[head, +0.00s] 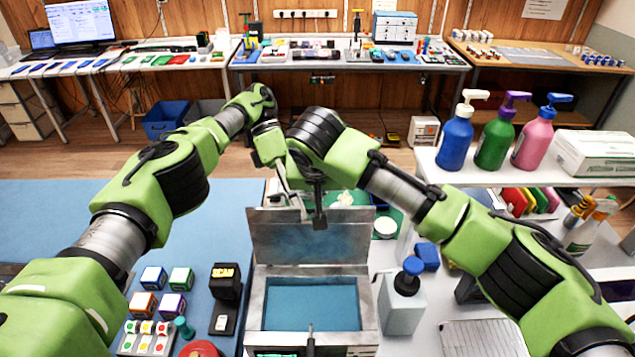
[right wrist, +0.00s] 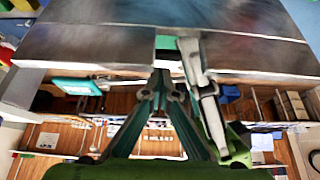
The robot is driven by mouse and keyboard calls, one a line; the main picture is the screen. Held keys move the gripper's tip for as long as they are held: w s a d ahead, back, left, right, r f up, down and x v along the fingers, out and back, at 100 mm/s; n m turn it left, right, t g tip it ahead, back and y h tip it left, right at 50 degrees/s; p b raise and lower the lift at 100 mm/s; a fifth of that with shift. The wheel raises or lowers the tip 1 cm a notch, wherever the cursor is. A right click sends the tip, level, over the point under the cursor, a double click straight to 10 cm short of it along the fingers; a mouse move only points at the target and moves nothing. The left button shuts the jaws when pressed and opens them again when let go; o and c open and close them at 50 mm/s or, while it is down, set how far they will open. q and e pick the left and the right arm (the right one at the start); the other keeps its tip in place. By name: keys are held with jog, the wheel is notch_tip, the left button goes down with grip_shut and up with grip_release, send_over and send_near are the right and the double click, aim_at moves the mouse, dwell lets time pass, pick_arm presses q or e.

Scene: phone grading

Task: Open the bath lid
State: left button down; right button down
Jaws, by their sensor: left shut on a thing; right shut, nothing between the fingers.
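The bath (head: 370,310) is a metal box at the bottom centre of the head view, with blue liquid inside. Its lid (head: 335,243) stands raised at the back edge, roughly upright, so the opening is uncovered. My left gripper (head: 292,205) is shut at the lid's top edge; its fingertips are partly hidden. My right gripper (head: 320,218) is shut and empty, close to the lid's top edge. In the right wrist view, the lid (right wrist: 90,45) fills the top, my right fingers (right wrist: 163,78) meet below it, and my left fingers (right wrist: 188,48) reach its edge.
A grey bottle with a blue cap (head: 402,305) stands close right of the bath. A scanner stand (head: 225,300) and several coloured cubes lie left on the blue mat (head: 50,215). Pump bottles (head: 495,142) stand on a shelf at right, near my right arm.

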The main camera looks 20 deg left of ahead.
aim_at(311, 230)
pick_arm(q)
jog(key=shift+a+r, duration=0.1)
jog(key=shift+r, duration=0.25)
pick_arm(e)
jog(key=shift+s+d+f, duration=0.1)
jog(key=shift+s+d, duration=0.15)
jog(key=shift+s, duration=0.6)
pick_arm(q)
jog(key=shift+a, duration=0.1)
pick_arm(e)
jog(key=shift+s+d+t, duration=0.15)
jog(key=shift+s+t, duration=0.15)
jog(key=shift+s, duration=0.85)
jog(key=shift+f, duration=0.1)
pick_arm(q)
jog(key=c, duration=2.3)
grip_release()
jog(key=shift+w, duration=0.1)
jog(key=shift+o, duration=0.7)
jog(key=shift+s+f, duration=0.15)
jog(key=shift+s, duration=0.05)
pick_arm(e)
jog(key=shift+w, duration=0.1)
